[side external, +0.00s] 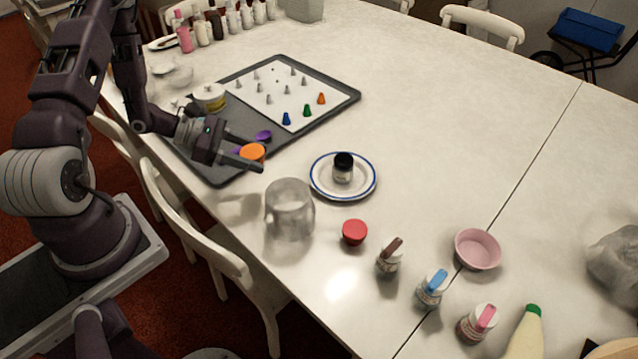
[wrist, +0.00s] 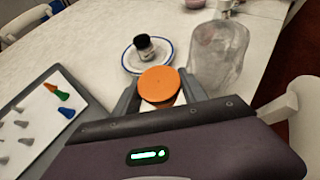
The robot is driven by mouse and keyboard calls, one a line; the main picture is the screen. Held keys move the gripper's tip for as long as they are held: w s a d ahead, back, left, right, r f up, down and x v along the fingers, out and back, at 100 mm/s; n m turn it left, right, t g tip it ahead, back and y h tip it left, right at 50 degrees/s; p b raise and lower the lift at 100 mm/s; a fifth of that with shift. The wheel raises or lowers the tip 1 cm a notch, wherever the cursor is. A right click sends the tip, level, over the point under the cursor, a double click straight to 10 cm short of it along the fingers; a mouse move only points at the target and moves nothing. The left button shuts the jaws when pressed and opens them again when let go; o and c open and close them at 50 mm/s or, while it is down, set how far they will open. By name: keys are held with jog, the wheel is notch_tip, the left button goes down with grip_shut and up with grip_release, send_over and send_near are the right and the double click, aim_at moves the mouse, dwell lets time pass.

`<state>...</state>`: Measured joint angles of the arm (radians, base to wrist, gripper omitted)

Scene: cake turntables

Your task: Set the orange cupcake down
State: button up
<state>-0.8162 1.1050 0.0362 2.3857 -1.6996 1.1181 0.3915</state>
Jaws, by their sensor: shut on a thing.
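The orange cupcake (side external: 252,152) is between the fingers of my gripper (side external: 247,156), over the front right corner of the dark tray. In the wrist view the orange cupcake (wrist: 158,85) shows its flat round top between both fingertips of my gripper (wrist: 160,93). My gripper is shut on it. The cupcake's underside is hidden by the fingers, and I cannot tell whether it touches the tray.
The grey tray (side external: 345,92) carries a white sheet with several cones, a purple item (side external: 263,136) and a white tub (side external: 209,97). A glass jar (side external: 290,210), a blue-rimmed plate (side external: 318,184) with a dark-capped bottle (side external: 343,168) and a red cupcake (side external: 354,232) stand to the right.

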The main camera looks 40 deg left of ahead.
jog(key=r, duration=0.5)
jog(key=shift+w+d, duration=0.25)
jog(key=shift+w, duration=0.15)
jog(key=w+d+f+m+g+h, duration=0.1)
jog(key=w+d, duration=0.4)
jog(key=w, duration=0.2)
jog(key=r+m+g+h, duration=0.1)
jog(key=m+g, duration=0.1)
send_over(405, 222)
notch_tip(405, 222, down, 14)
jog(key=shift+f, duration=0.4)
jog(key=o, duration=1.4)
jog(key=shift+f, duration=0.1)
